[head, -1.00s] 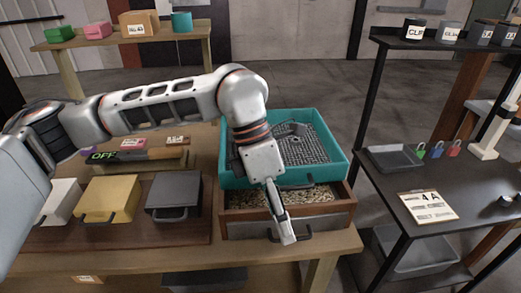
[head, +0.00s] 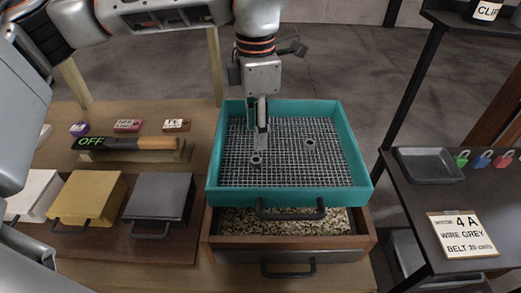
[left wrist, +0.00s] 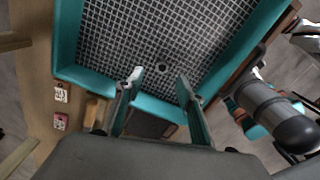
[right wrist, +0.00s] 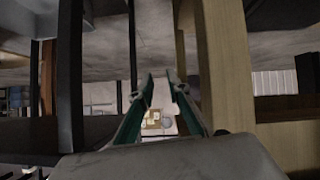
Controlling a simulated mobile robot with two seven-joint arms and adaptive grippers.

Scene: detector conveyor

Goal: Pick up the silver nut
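Two small grey ring-shaped nuts lie apart on the mesh of the teal sieve tray (head: 212,170). One nut (head: 256,159) is left of the middle, and another nut (head: 310,142) is further right and back. I cannot tell by colour which one is silver. My left gripper (head: 262,128) points down over the tray, just behind the left nut. In the left wrist view its fingers (left wrist: 160,80) are apart and empty, with a nut (left wrist: 163,67) on the mesh seen between the tips. My right gripper (right wrist: 160,82) has its fingers apart and empty, away from the tray.
The tray sits above a wooden drawer (head: 222,243) of pale chips. Yellow (head: 88,195) and dark grey (head: 160,195) boxes stand to the left, below an OFF display (head: 95,142). A dark side table (head: 410,210) with a shallow tray (head: 428,164) and padlocks stands right.

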